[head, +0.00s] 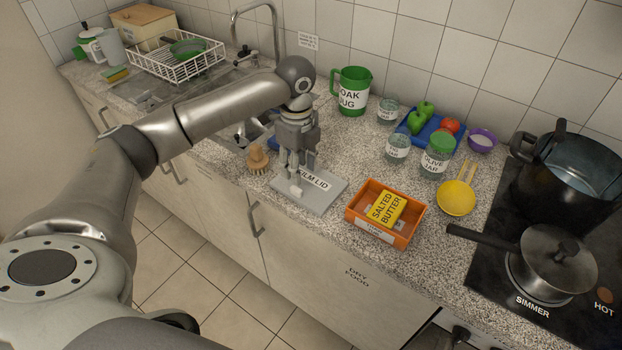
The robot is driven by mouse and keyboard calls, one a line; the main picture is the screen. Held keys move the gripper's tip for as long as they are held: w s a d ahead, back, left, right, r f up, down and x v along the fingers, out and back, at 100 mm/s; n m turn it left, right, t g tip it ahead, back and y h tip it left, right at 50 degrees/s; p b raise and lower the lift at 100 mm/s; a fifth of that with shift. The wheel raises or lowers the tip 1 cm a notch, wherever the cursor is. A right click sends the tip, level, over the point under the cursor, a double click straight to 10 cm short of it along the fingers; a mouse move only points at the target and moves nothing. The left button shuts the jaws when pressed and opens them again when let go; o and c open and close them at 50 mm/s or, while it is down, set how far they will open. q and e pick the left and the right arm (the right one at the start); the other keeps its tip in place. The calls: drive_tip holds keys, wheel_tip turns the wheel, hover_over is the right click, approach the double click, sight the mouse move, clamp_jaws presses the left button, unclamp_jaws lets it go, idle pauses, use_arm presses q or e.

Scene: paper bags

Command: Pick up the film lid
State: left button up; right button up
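The film lid (324,196) is a flat grey square with a "FILM LID" label, lying on the speckled counter near its front edge. My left gripper (298,182) points down over the lid's left part and covers some of it and its label. The fingertips are at or just above the lid's surface; I cannot tell whether they touch it. The gap between the fingers is not clear, so I cannot tell if they are open or shut. My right gripper is not in view.
An orange bin (402,238) with salted butter (385,209) stands just right of the lid. A round brush (257,160) is close on the left. Behind are a green jug (351,91), jars and a blue tray (411,127). Pots (549,260) stand on the hob at right.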

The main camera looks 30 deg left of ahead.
sight(298, 189)
use_arm(q)
drive_tip(key=shift+s+f, duration=0.25)
drive_tip(key=shift+f, duration=0.2)
drive_tip(key=shift+s+f, duration=0.2)
drive_tip(key=shift+f, duration=0.25)
drive_tip(key=shift+w+f, duration=0.15)
drive_tip(key=shift+f, duration=0.2)
wheel_tip(298, 189, down, 4)
drive_tip(key=shift+f+p, duration=0.2)
drive_tip(key=shift+p, duration=0.85)
drive_tip(key=shift+f, duration=0.45)
drive_tip(key=shift+w, duration=0.1)
clamp_jaws()
